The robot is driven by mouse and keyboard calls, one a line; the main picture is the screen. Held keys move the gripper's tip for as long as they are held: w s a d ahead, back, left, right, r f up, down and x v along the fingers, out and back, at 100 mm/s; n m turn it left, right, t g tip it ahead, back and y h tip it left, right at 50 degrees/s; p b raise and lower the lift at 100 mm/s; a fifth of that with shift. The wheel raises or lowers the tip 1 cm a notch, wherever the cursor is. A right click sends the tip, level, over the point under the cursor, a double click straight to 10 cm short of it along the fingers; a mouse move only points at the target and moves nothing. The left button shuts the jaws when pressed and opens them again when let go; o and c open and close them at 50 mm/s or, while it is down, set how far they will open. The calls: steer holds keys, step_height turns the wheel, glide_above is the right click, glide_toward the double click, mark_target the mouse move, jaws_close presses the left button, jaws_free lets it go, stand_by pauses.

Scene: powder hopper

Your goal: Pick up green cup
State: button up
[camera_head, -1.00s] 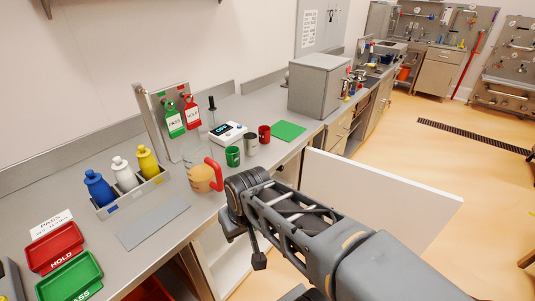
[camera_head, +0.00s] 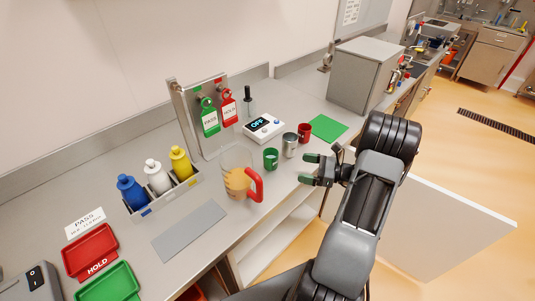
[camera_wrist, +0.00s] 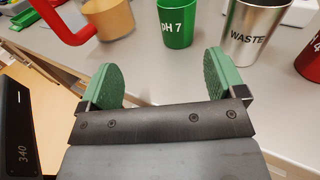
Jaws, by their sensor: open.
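The green cup (camera_head: 271,158) stands upright on the grey bench, between the jug and a metal cup. In the wrist view the green cup (camera_wrist: 177,24) is at the top middle, marked "pH 7", its top cut off by the frame edge. My gripper (camera_head: 307,170) is open and empty, at the bench's front edge to the right of the green cup. In the wrist view my gripper (camera_wrist: 160,80) shows two green pads spread apart, with the cup beyond them and not touching.
A clear jug with a red handle (camera_head: 256,186) stands left of the green cup. A metal cup (camera_head: 290,146) marked "WASTE" and a red cup (camera_head: 305,133) stand to its right. A white meter (camera_head: 264,128) is behind. A white panel (camera_head: 440,220) juts out below the bench.

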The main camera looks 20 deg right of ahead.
mark_target(278, 158)
steer(key=shift+w+d+f+m+t, duration=0.15)
steer(key=shift+w+d+m+t, duration=0.1)
steer(key=shift+w, duration=0.1)
steer(key=shift+w+d+f+m+t, duration=0.1)
steer(key=shift+w+m+t, duration=0.15)
steer(key=shift+w, duration=0.1)
steer(key=p+x, duration=0.1)
steer(key=x, duration=0.4)
steer(key=shift+w+a+p, duration=0.2)
steer(key=shift+w+p, duration=0.05)
steer(key=shift+p, duration=0.15)
steer(key=shift+p+x, duration=1.2)
steer(key=shift+x, duration=2.15)
steer(key=shift+w+d+f, duration=0.1)
steer(key=shift+w+d, duration=0.05)
steer(key=shift+w, duration=0.05)
steer(key=c, duration=1)
